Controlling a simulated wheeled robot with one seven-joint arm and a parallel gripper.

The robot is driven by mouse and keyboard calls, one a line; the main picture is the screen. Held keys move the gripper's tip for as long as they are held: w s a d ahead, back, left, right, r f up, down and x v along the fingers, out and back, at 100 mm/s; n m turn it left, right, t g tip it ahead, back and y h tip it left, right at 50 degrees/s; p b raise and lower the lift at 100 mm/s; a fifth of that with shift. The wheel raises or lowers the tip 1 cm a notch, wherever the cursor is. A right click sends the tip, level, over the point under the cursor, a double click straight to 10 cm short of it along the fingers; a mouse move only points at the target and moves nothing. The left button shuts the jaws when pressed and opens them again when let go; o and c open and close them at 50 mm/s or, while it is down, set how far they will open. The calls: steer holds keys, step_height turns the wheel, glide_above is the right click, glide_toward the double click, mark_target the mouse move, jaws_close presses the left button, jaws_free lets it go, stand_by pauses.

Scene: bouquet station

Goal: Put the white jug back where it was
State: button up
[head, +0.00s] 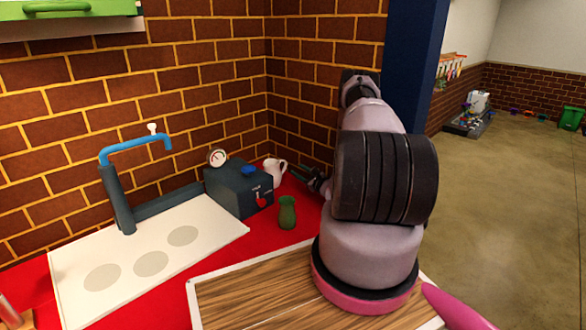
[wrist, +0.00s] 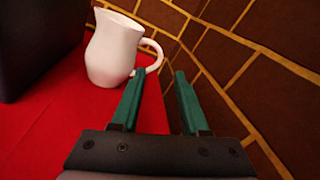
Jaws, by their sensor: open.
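The white jug (head: 274,172) stands upright on the red counter, in the corner just right of the dark box. In the wrist view the jug (wrist: 113,48) is up and left of my gripper, with its handle (wrist: 152,57) facing right. My gripper (wrist: 158,73) has two green fingers, apart and with nothing between them. The left fingertip lies just below the jug's handle in the picture; I cannot tell whether it touches. In the head view my gripper (head: 298,175) is right of the jug, partly hidden by my arm.
A dark box (head: 238,190) with a gauge stands left of the jug. A green vase (head: 287,212) stands in front of it. A brick wall (head: 300,120) closes the corner behind. A white panel (head: 150,255) with grey circles and a wooden board (head: 270,295) lie nearer.

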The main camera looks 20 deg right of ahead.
steer(key=shift+s+d, duration=0.15)
steer(key=shift+s, duration=0.4)
steer(key=w+a+r+n+g+y, duration=0.15)
steer(key=a+r+n+y, duration=0.35)
steer(key=r, duration=0.5)
steer(key=w+a+r+n+g+y, duration=0.1)
steer(key=a+r+n+g+y, duration=0.2)
steer(key=a+r, duration=0.6)
steer(key=s+a+r+n+g+y, duration=0.1)
steer(key=s+a+r+n+g, duration=0.35)
steer(key=r, duration=0.35)
steer(key=s+a+r+n+g+y, duration=0.1)
steer(key=s+a+r+n+g, duration=0.2)
steer(key=s+a+r, duration=0.4)
steer(key=s+a+r+n+g+h, duration=0.35)
steer(key=s+r+n+h, duration=0.2)
steer(key=s+r, duration=0.65)
steer(key=s+d+r+n+t+h, duration=0.2)
steer(key=s+h, duration=0.1)
steer(key=s, duration=0.5)
steer(key=s+d+r+n+t+h, duration=0.1)
steer(key=s+d+n+t+h, duration=0.1)
steer(key=s, duration=0.6)
steer(key=shift+s+d+r+t+h, duration=0.2)
steer(key=shift+d+r+t+h, duration=0.25)
steer(key=shift+t, duration=0.2)
